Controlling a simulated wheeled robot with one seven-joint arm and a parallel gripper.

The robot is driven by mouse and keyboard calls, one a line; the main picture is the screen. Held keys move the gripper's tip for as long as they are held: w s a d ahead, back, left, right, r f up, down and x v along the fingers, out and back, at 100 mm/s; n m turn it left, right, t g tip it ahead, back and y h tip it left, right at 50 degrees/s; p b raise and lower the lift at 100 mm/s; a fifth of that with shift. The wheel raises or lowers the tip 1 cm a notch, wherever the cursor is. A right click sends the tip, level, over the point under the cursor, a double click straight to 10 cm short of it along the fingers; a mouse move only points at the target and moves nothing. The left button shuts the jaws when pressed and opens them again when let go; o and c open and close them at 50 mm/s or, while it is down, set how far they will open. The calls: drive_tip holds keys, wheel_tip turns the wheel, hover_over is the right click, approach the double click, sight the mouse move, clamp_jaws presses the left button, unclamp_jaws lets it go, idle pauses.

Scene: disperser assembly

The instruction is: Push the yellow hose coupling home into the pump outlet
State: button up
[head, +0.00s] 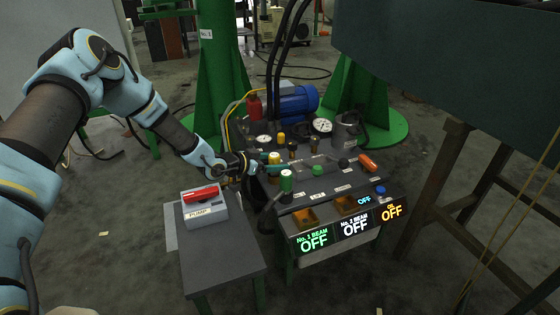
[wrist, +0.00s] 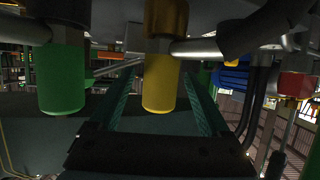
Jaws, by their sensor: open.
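The yellow hose coupling (wrist: 163,80) stands in the middle of the wrist view, a short cylinder on a metal fitting, with a grey pipe beside it. My gripper (wrist: 160,88) is open, with one finger on each side of the yellow coupling. Gaps show between the fingers and the coupling. In the head view my gripper (head: 262,166) is at the left side of the pump bench, by a small yellow part (head: 274,158). I cannot tell the pump outlet apart or how far the coupling is seated.
A green coupling (wrist: 62,78) stands left of my gripper in the wrist view. The bench carries a blue motor (head: 297,104), gauges (head: 322,126), an orange handle (head: 368,161) and OFF displays (head: 314,240). A PUMP switch box (head: 205,208) sits on a side table (head: 222,262).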

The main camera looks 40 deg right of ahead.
drive_tip(key=p+v, duration=0.1)
drive_tip(key=v, duration=0.7)
drive_tip(key=shift+a, duration=0.1)
